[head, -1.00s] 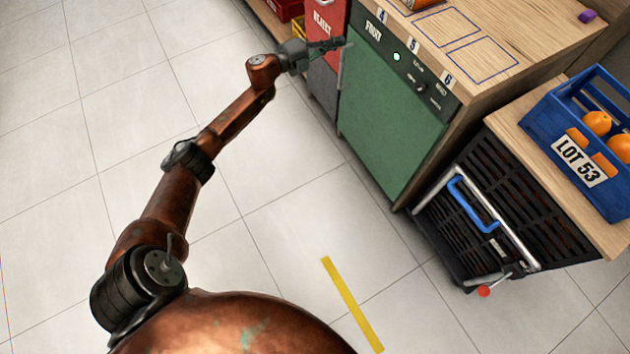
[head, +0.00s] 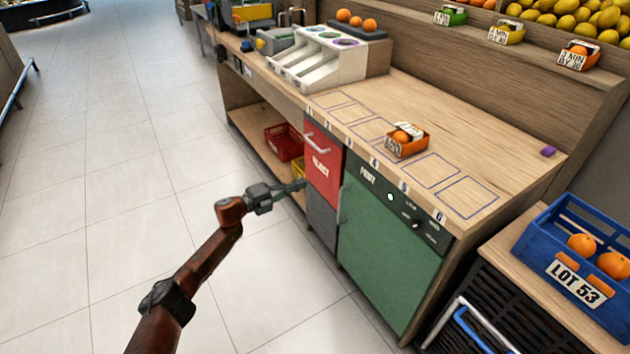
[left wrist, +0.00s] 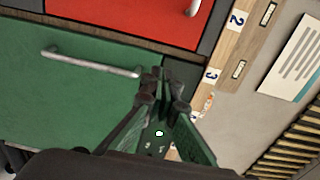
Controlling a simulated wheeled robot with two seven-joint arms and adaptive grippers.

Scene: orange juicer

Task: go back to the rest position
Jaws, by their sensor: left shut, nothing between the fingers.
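My left gripper (head: 290,188) is shut and empty in the head view. It is held out in front of the counter, near the red reject drawer (head: 322,163) and left of the green door (head: 388,245). In the left wrist view its two fingers (left wrist: 163,82) are close together. They show in front of the green door's grey handle (left wrist: 92,62), and I cannot tell whether they touch anything. My right gripper is out of view.
The wooden counter (head: 490,135) bears numbered outlined squares, with an orange basket (head: 405,141) on one. A white sorter (head: 318,60) stands behind. A blue crate (head: 545,240) of oranges is at the right. The tiled floor (head: 120,220) at left is clear.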

